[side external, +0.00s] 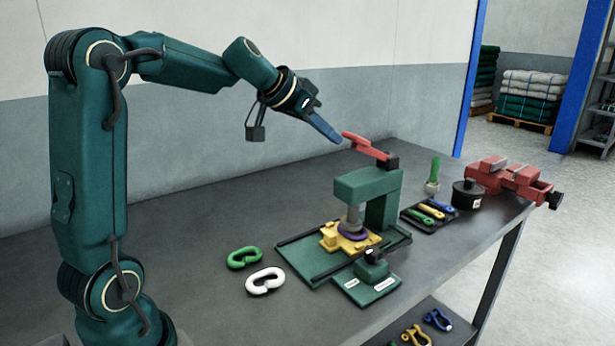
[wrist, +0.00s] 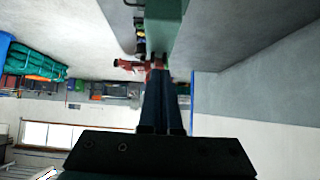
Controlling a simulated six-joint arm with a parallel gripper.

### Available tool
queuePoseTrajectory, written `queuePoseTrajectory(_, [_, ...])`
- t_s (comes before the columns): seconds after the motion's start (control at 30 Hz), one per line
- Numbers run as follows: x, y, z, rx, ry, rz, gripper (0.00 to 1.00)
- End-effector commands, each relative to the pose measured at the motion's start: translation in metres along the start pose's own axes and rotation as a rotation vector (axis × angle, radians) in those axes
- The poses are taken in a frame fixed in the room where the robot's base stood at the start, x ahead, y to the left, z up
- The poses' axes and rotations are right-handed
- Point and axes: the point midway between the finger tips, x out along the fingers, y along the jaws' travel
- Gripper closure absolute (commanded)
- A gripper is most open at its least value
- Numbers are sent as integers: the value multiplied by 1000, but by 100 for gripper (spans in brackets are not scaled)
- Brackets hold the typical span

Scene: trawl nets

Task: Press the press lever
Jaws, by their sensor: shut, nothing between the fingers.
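The press lever (side external: 366,146) is a red bar at the top of the green press (side external: 362,186), and it is raised, sloping up toward my gripper. My gripper (side external: 338,139) is shut and empty, with its blue fingertips just left of the lever's free end, at about its height. I cannot tell whether they touch. Under the press ram a purple disc (side external: 353,231) sits on a yellow fixture (side external: 332,240). In the wrist view the shut fingers (wrist: 159,80) point at the green press body (wrist: 165,25); the lever cannot be made out clearly there.
A green link (side external: 244,258) and a white link (side external: 265,281) lie left of the press. A control box (side external: 373,268) stands in front. A tray of shackles (side external: 428,214), a black pot (side external: 467,194) and a red vise (side external: 510,176) are to the right. The table's left part is clear.

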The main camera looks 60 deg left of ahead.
Motion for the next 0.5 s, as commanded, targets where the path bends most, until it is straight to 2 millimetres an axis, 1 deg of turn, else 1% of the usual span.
queuePoseTrajectory(0.03, [-8,-1,2,-2,3,-2,100])
queuePoseTrajectory(0.3, [-45,-1,20,-1,5,-4,100])
queuePoseTrajectory(0.5, [-63,-1,28,0,4,-3,100])
